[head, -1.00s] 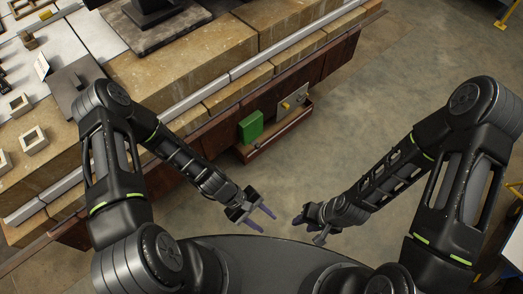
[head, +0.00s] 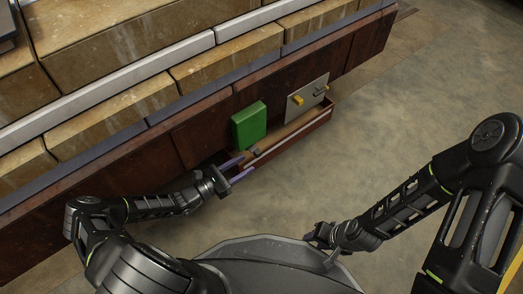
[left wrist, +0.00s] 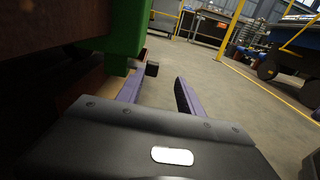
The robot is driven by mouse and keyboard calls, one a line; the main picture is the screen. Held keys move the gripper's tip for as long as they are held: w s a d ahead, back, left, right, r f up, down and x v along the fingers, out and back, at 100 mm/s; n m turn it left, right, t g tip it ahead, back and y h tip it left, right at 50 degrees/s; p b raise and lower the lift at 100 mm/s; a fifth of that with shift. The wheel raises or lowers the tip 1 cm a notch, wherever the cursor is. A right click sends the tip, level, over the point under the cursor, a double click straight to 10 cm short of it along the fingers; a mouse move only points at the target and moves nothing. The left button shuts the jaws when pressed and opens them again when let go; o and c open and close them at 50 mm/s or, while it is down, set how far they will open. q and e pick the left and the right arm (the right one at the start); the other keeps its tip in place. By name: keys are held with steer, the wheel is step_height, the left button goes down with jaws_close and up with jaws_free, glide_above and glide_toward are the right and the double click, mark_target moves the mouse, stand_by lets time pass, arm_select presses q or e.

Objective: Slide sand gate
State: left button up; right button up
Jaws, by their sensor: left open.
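A green block (head: 249,126) stands at the left end of a low reddish-brown tray (head: 302,139) on the side of the bench. A small dark knob (head: 257,152) shows just below it, also in the left wrist view (left wrist: 152,69). A grey plate (head: 309,94) with a yellow knob stands upright behind the tray. Which of these is the sand gate I cannot tell. My left gripper (head: 236,168) is open, its purple fingers pointing at the knob and green block, apparently not touching. In the left wrist view the green block (left wrist: 128,30) is above the left finger. My right gripper (head: 314,236) hangs low, its fingers unclear.
The brick-topped bench (head: 190,75) with dark red side panels runs diagonally along the left and back. The concrete floor (head: 400,110) on the right is clear. A blue cart (left wrist: 285,45) and yellow rails stand far off in the left wrist view.

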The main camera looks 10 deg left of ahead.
mark_target(255, 155)
arm_select(q)
steer(key=shift+w+a+f+n, duration=0.15)
steer(key=shift+w+a+n, duration=0.15)
steer(key=shift+w+a, duration=0.2)
arm_select(e)
steer(key=shift+w+f, duration=0.2)
steer(key=shift+w, duration=0.05)
arm_select(q)
steer(key=shift+d, duration=0.1)
arm_select(e)
steer(key=shift+f, duration=0.1)
arm_select(q)
steer(key=b+x, duration=0.2)
steer(key=x, duration=0.4)
steer(key=shift+w+d+f+b, duration=0.1)
steer(key=shift+w+d+b, duration=0.05)
steer(key=shift+w+b, duration=0.15)
steer(key=shift+w+d, duration=0.35)
steer(key=shift+w, duration=0.05)
arm_select(e)
steer(key=shift+w+d+f, duration=0.1)
steer(key=shift+w+f, duration=0.05)
steer(key=shift+f, duration=0.45)
steer(key=shift+w+f, duration=0.1)
steer(key=shift+f, duration=0.45)
arm_select(q)
jaws_close()
